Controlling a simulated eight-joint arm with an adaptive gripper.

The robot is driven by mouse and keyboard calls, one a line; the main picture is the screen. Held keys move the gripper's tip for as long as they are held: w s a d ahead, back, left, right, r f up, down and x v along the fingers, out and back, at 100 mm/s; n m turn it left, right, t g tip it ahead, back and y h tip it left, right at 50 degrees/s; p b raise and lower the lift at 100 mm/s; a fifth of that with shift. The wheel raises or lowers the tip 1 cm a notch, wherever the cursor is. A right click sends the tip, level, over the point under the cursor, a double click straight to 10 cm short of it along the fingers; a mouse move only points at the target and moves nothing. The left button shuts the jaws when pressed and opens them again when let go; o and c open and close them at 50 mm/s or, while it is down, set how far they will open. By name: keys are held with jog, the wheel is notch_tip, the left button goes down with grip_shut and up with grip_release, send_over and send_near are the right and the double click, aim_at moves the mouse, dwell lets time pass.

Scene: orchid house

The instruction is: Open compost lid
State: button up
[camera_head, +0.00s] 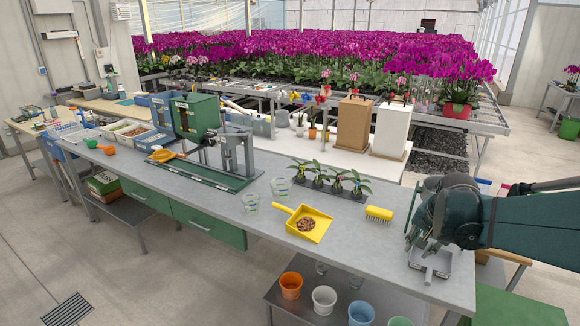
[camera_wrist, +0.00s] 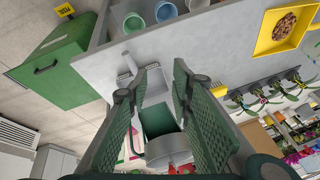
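A green box with a dark handle (camera_wrist: 45,69) and a small yellow tag stands low beside the workbench in the wrist view; I take it to be the compost bin. Its broad green surface (camera_wrist: 68,60) looks closed. In the head view a flat green surface (camera_head: 518,308) at the lower right, partly cut off by the frame, appears to be the same box. My gripper (camera_head: 424,247) is above the bench's right end, close over a grey dustpan (camera_head: 432,264). In the wrist view its two fingers (camera_wrist: 166,68) are apart, with nothing clearly held. The box lies outside them.
The grey bench (camera_head: 370,255) holds a yellow dustpan (camera_head: 308,225) with brown bits, a yellow brush (camera_head: 379,214) and several potted seedlings. Orange (camera_head: 291,286), white (camera_head: 324,300) and blue (camera_head: 361,313) pots stand on a lower shelf. Open floor lies at the left front.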

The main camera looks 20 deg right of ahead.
jog(key=s+d+f+m+b, duration=0.1)
jog(key=d+f, duration=0.3)
jog(key=d, duration=0.4)
jog(key=s+d+f+m+g+b, duration=0.1)
jog(key=s+d+f+m, duration=0.2)
jog(key=d, duration=0.5)
jog(key=s+d+f+m+b, duration=0.1)
jog(key=s+d+f+m, duration=0.2)
jog(key=d+f, duration=0.4)
jog(key=shift+s+d+g, duration=0.3)
jog(key=shift+s+d, duration=0.1)
jog(key=shift+s, duration=0.35)
jog(key=s+d+f+m+g+b, duration=0.1)
jog(key=s+d+f+m+b, duration=0.2)
jog(key=s+d+f, duration=1.4)
jog(key=s+f+m, duration=0.2)
jog(key=s+m, duration=0.1)
jog(key=m, duration=0.1)
jog(key=shift+d+y, duration=0.2)
jog(key=shift+y, duration=0.2)
jog(key=shift+w+d+f+b, duration=0.2)
jog(key=shift+f+b, duration=0.2)
jog(key=shift+f, duration=0.85)
jog(key=shift+w+d+f+b, duration=0.15)
jog(key=shift+f+b, duration=0.2)
jog(key=shift+f, duration=0.95)
jog(key=shift+w+d+f+b, duration=0.2)
jog(key=shift+f+b, duration=0.2)
jog(key=shift+f, duration=0.85)
grip_shut()
